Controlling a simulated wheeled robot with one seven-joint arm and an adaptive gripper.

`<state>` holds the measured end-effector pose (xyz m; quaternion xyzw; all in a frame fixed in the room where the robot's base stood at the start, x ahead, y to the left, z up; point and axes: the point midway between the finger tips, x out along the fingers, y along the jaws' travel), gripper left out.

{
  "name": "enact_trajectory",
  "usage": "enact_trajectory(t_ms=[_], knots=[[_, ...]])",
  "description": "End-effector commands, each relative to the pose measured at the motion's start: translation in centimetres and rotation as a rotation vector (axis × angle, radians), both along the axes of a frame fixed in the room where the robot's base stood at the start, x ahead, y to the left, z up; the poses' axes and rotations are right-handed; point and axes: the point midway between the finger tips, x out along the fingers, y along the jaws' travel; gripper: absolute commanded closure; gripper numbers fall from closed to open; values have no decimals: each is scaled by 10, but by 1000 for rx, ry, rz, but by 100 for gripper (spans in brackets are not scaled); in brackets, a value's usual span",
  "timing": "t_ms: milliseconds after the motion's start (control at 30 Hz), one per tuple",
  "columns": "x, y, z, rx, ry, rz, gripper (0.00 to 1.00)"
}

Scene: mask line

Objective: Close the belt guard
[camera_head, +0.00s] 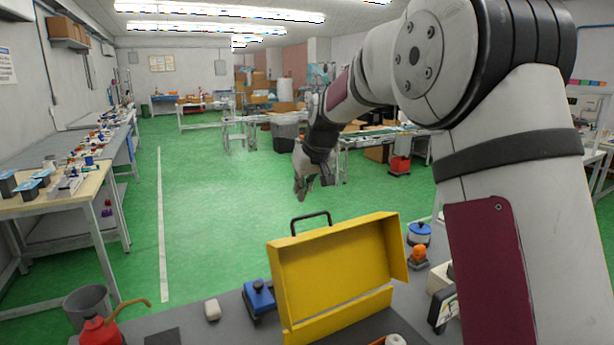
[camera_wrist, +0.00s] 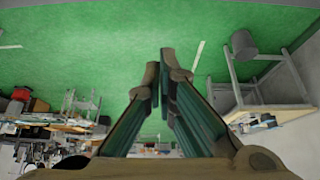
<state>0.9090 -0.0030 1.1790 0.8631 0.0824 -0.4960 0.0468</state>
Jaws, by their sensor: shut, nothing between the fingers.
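The yellow belt guard (camera_head: 335,262) stands on the grey worktop in the lower middle of the head view. Its broad panel is raised and slightly tilted, with a side wall at the right and a dark handle (camera_head: 311,217) on its top edge. A yellow lower edge runs along its base. My gripper (camera_head: 310,188) hangs in the air, showing just above the handle and apparently beyond the guard, not touching it. In the wrist view my gripper (camera_wrist: 160,72) has its fingers together with nothing between them. The guard is not recognisable in the wrist view.
Near the guard on the grey worktop (camera_head: 225,328) are a blue block (camera_head: 259,297), a white piece (camera_head: 212,310), a red can (camera_head: 100,331), a blue-topped object (camera_head: 419,234) and an orange knob (camera_head: 418,255). A side bench (camera_head: 60,197) stands left. Green floor (camera_head: 215,220) is clear beyond.

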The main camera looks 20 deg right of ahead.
Motion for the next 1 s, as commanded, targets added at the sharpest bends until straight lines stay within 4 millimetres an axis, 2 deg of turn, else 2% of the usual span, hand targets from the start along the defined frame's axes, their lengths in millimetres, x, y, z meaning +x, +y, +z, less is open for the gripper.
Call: enact_trajectory(t_ms=[67, 100, 200, 400, 1000], knots=[[6, 1, -13, -1, 3, 0, 100], [-4, -1, -10, 0, 0, -1, 100], [-18, -3, -12, 2, -1, -3, 100], [-32, -6, -16, 1, 0, -2, 100], [-31, -7, -16, 3, -13, -2, 100]])
